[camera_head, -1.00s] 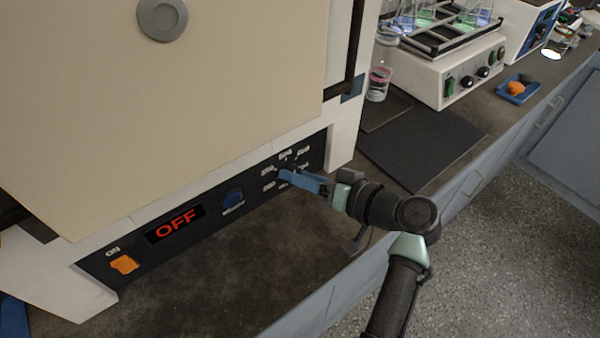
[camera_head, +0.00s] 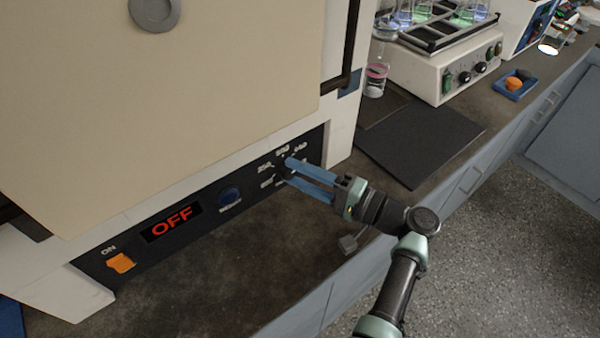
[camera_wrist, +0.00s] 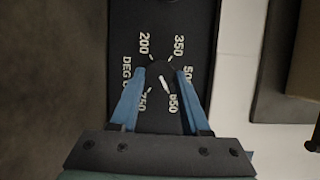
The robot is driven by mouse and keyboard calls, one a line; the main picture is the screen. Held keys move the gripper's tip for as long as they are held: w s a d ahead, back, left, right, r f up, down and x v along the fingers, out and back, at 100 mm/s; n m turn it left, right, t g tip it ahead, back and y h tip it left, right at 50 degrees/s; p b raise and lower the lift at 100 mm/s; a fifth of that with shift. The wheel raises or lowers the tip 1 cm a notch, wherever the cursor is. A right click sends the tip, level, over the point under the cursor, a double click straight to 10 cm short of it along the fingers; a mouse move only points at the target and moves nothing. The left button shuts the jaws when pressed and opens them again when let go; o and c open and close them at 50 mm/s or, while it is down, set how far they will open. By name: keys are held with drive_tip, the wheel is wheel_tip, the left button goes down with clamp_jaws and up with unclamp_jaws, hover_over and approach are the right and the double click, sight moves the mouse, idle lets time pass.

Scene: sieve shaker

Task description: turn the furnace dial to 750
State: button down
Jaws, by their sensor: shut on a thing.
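The furnace dial (camera_wrist: 163,82) is a dark knob with a white pointer mark on the furnace's black control panel. In the wrist view the numbers 200, 350, 500, 650 and 750 ring it. The mark slants to the lower right, toward 650; 750 is at the lower left, partly behind a finger. My gripper (camera_wrist: 160,73) has its two blue fingers on either side of the dial, shut on it. In the head view my gripper (camera_head: 288,172) reaches the panel's right end, and its fingers mostly hide the dial.
The furnace display (camera_head: 173,222) reads OFF in red. A dark mat (camera_head: 420,138) and a white shaker (camera_head: 450,70) stand to the right. The countertop before the furnace is clear.

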drive_tip(key=m, duration=0.2)
drive_tip(key=m+t+y, duration=0.1)
drive_tip(key=m, duration=0.2)
drive_tip(key=shift+a+f+m+t+y, duration=0.1)
drive_tip(key=shift+f+m+t+y, duration=0.15)
drive_tip(key=shift+m+t+y, duration=0.05)
idle(0.4)
drive_tip(key=shift+c, duration=1.9)
unclamp_jaws()
